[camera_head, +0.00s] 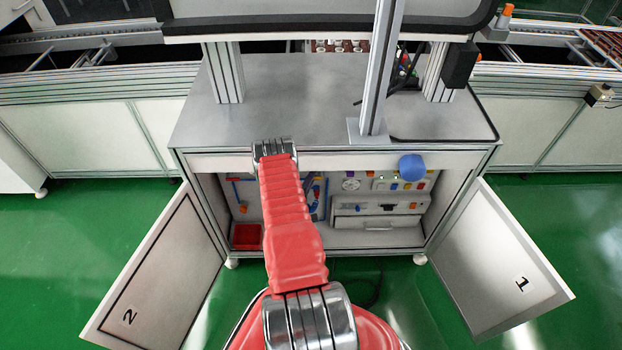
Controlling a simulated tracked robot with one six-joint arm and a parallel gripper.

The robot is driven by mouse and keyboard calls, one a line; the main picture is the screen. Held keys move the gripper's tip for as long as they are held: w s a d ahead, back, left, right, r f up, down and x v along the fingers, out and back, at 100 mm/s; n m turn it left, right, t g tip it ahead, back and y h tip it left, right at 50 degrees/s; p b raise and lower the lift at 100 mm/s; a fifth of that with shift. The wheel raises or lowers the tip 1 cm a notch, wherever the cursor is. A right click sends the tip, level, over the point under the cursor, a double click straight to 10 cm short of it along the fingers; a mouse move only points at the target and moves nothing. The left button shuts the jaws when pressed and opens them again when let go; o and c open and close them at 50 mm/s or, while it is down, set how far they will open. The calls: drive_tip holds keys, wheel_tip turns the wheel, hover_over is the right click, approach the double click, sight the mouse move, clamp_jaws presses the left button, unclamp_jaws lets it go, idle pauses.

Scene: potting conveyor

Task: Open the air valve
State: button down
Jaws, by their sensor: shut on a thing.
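I cannot make out the air valve for certain. Blue tubing and small blue and orange fittings (316,196) show inside the open cabinet, just right of my red arm and partly covered by it. A thin blue piece (236,190) with a small orange part below it is on the cabinet's left inner side. My arm reaches forward over the front of the cabinet, with its far metal joint at the worktop's front edge. My gripper is not visible, and my arm hides part of the cabinet's inside.
Two white cabinet doors, marked 2 (160,270) and 1 (495,260), stand open. A blue ball (412,167) shows at the worktop's front edge. A red bin (246,236) sits at the cabinet's lower left. An upright post (380,75) stands on the grey worktop (300,112).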

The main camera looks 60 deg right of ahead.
sight(321, 178)
drive_tip(key=shift+a+m, duration=0.1)
drive_tip(key=shift+m, duration=0.2)
drive_tip(key=m, duration=0.1)
drive_tip(key=r+m+y, duration=0.1)
drive_tip(key=m, duration=0.1)
drive_tip(key=shift+s+r+t+y, duration=0.1)
drive_tip(key=shift+s+t+y, duration=0.1)
drive_tip(key=shift+t+y, duration=0.1)
drive_tip(key=m+y, duration=0.1)
drive_tip(key=s+r+m+t, duration=0.1)
drive_tip(key=m, duration=0.1)
drive_tip(key=m+y, duration=0.1)
drive_tip(key=m, duration=0.1)
drive_tip(key=shift+s+d+r+y, duration=0.15)
drive_tip(key=shift+d+r+y, duration=0.1)
drive_tip(key=shift+y, duration=0.05)
drive_tip(key=m, duration=0.1)
drive_tip(key=s+m+t, duration=0.1)
drive_tip(key=m+t+y, duration=0.1)
drive_tip(key=shift+s+d+r, duration=0.15)
drive_tip(key=shift+d+r, duration=0.1)
drive_tip(key=shift+s+d+m+t+y, duration=0.15)
drive_tip(key=shift+s+m+t+y, duration=0.2)
drive_tip(key=shift+m+t, duration=0.45)
drive_tip(key=shift+m, duration=0.3)
drive_tip(key=c, duration=2.2)
unclamp_jaws()
drive_tip(key=o, duration=0.4)
drive_tip(key=shift+d+r, duration=0.2)
drive_tip(key=shift+r, duration=0.05)
